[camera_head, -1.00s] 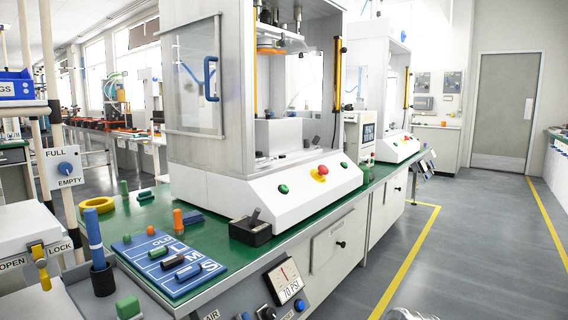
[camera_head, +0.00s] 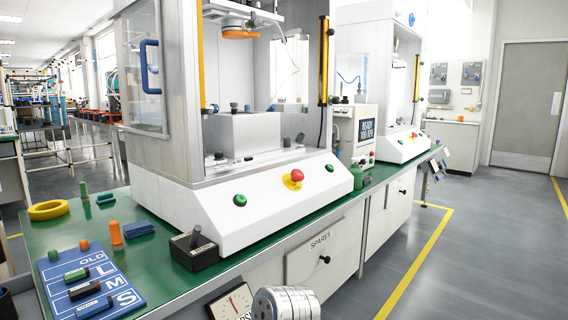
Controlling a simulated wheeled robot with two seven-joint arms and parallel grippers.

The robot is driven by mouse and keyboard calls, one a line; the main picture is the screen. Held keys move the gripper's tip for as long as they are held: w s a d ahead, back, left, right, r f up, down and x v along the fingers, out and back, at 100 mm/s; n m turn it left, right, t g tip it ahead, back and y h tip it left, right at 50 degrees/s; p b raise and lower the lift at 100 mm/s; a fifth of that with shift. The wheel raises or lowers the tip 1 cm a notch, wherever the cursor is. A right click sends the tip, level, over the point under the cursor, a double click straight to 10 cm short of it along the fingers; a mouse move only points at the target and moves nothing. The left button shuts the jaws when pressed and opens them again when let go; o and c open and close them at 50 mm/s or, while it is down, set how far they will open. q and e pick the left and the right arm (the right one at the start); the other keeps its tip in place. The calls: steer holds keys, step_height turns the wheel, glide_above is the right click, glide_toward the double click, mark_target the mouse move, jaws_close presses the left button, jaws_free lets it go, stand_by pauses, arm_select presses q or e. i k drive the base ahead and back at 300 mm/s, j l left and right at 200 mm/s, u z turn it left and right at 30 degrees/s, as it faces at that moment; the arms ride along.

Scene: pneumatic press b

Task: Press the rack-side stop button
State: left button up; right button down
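A red mushroom-shaped stop button (camera_head: 297,175) stands on a yellow base on the sloped white front panel of the nearer press (camera_head: 262,200). A green button (camera_head: 240,200) is to its left and another green button (camera_head: 327,169) to its right on the same panel. Nothing touches the red button. I see no label telling whether it is the rack-side one. A silver ringed cylinder, likely part of my arm, shows at the bottom centre, below and apart from the panel. Neither gripper's fingers are in view.
A black box with a lever (camera_head: 194,250) stands on the green bench before the press. A blue OLD/L/M/S board (camera_head: 95,262), a yellow ring (camera_head: 48,210) and small green and orange parts lie at left. A gauge (camera_head: 232,303) is at the front edge. Open floor (camera_head: 480,260) lies right.

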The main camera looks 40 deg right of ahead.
mark_target(298, 172)
steer(key=l+u, duration=0.2)
steer(key=l, duration=2.1)
